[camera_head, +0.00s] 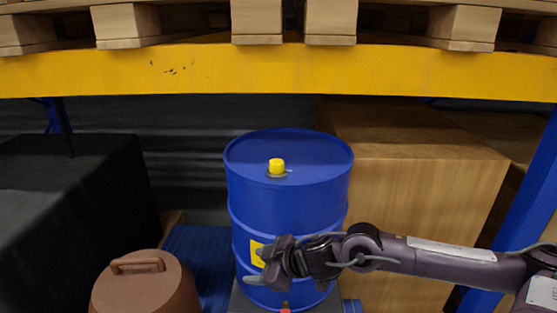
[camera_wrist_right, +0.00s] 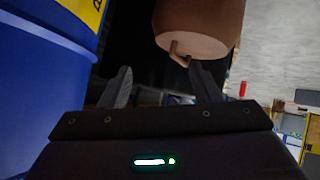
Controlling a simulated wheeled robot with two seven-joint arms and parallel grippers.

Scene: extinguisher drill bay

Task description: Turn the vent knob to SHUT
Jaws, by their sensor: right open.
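A yellow vent knob (camera_head: 276,167) sits on a dark round base on top of a blue drum (camera_head: 288,205), in the middle of the head view. I cannot read any SHUT mark at this size. My right gripper (camera_head: 258,268) is in front of the drum's lower side, well below the knob, and points left. In the right wrist view its two fingers (camera_wrist_right: 160,88) stand apart with nothing between them. The drum's blue side (camera_wrist_right: 45,90) fills the left of that view; the knob is not in it. My left gripper is in neither view.
A brown lidded container (camera_head: 145,287) with a handle stands at the lower left. A yellow shelf beam (camera_head: 280,72) with wooden pallets crosses above the drum. A large cardboard box (camera_head: 420,170) stands right of the drum and a black-covered block (camera_head: 70,205) stands left.

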